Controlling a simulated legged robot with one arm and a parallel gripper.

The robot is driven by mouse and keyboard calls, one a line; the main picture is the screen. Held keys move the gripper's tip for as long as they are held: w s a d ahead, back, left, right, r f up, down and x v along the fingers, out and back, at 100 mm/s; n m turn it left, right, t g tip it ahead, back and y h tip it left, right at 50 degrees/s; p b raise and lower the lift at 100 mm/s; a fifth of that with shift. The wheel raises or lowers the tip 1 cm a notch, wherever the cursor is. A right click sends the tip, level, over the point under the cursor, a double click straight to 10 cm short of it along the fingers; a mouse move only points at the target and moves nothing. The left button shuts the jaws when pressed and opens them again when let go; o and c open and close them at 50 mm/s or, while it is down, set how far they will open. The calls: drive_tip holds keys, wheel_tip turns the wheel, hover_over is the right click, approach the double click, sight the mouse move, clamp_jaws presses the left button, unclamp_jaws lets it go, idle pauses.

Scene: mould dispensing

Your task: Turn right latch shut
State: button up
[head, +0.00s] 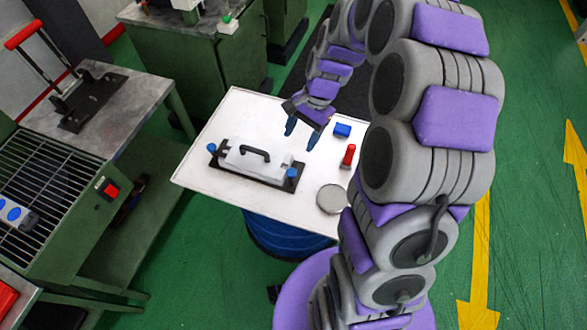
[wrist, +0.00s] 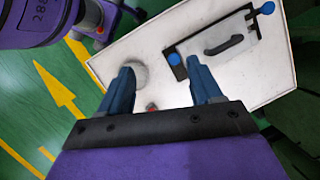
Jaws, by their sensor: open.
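The mould (head: 254,160) is a pale block with a black handle on a dark base plate, lying on the white table top. The right latch (head: 292,173) is a blue knob at the plate's right end; it also shows in the wrist view (wrist: 174,59). The left latch (head: 211,148) is a blue knob at the other end. My gripper (head: 302,133) is open and empty, above the table behind and right of the mould, apart from the latch. In the wrist view my open fingers (wrist: 161,69) straddle bare table, with the right latch just beyond the right finger.
A blue block (head: 342,130), an upright red object (head: 349,155) and a round grey disc (head: 331,198) stand on the table's right side. A green bench with a red-handled press (head: 85,95) is at the left. Bare table lies in front of the mould.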

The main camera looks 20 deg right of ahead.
drive_tip(key=w+d+f+m, duration=0.5)
drive_tip(key=w+d+f, duration=0.1)
drive_tip(key=f, duration=0.3)
drive_tip(key=b, duration=0.1)
approach(292, 171)
drive_tip(key=shift+t+y, duration=0.3)
drive_tip(key=x, duration=0.8)
drive_tip(key=shift+s+d+f, duration=0.15)
drive_tip(key=shift+s+f, duration=0.15)
drive_tip(key=shift+s, duration=0.1)
drive_tip(key=c, duration=1)
